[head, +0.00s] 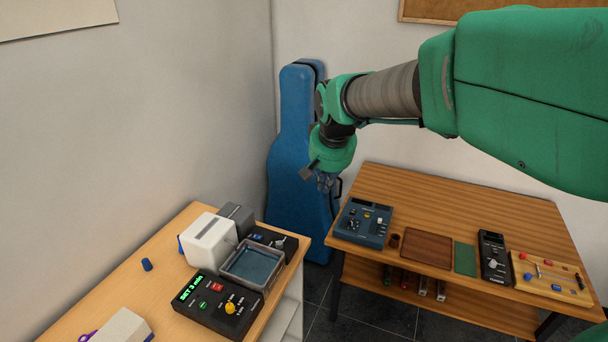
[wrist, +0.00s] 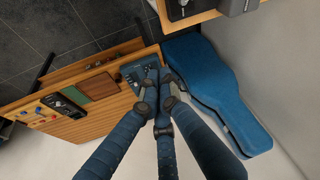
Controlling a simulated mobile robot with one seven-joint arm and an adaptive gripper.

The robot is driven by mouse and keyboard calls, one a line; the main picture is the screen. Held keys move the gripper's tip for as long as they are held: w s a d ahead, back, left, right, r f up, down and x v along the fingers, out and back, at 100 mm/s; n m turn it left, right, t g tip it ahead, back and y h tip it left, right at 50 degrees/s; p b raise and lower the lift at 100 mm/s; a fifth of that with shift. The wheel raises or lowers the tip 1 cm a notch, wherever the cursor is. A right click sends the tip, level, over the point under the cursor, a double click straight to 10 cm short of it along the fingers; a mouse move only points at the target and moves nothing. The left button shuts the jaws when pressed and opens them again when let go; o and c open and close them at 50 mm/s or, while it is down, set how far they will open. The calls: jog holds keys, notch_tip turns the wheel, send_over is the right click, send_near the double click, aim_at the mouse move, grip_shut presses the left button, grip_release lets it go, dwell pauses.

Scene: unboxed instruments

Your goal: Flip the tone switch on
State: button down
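No label reading "tone" can be made out in either view. A blue control box (head: 362,222) with a small display, knobs and small controls stands at the left end of the right wooden table. It also shows in the wrist view (wrist: 130,73), partly hidden behind my fingers. My gripper (head: 325,184) hangs in the air above and left of this box in the head view, in front of the blue case. In the wrist view the fingers of my gripper (wrist: 158,78) converge and overlap the box's edge in the picture. Nothing is seen held. The gap between the fingertips is unclear.
The right table (head: 440,190) also bears a brown tray (head: 428,248), a green mat (head: 465,258), a black meter (head: 494,256) and a wooden board (head: 552,278). A blue instrument case (head: 292,165) stands in the corner. The left table (head: 75,320) holds a black timer (head: 215,305) and boxes.

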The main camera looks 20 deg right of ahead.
jog(key=w+d+f+m+p, duration=0.15)
jog(key=w+d+p, duration=0.35)
jog(key=w, duration=0.6)
jog(key=m+g+p, duration=0.2)
jog(key=m+p, duration=0.2)
jog(key=p, duration=0.5)
send_over(352, 211)
jog(key=s+a, duration=0.2)
jog(key=s+a+x, duration=0.1)
jog(key=s+x, duration=0.1)
jog(key=x, duration=1)
jog(key=s+a+f+x, duration=0.1)
jog(key=s+x, duration=0.1)
jog(key=x, duration=1)
jog(key=shift+h, duration=0.4)
jog(key=shift+s+a+f, duration=0.1)
jog(key=shift+s+f, duration=0.05)
jog(key=shift+f, duration=0.05)
jog(key=x, duration=0.8)
jog(key=s+p+x, duration=0.1)
jog(key=x, duration=0.3)
jog(key=shift+w+a+f, duration=0.1)
jog(key=shift+a+f, duration=0.15)
jog(key=shift+a, duration=0.1)
jog(key=shift+f, duration=0.65)
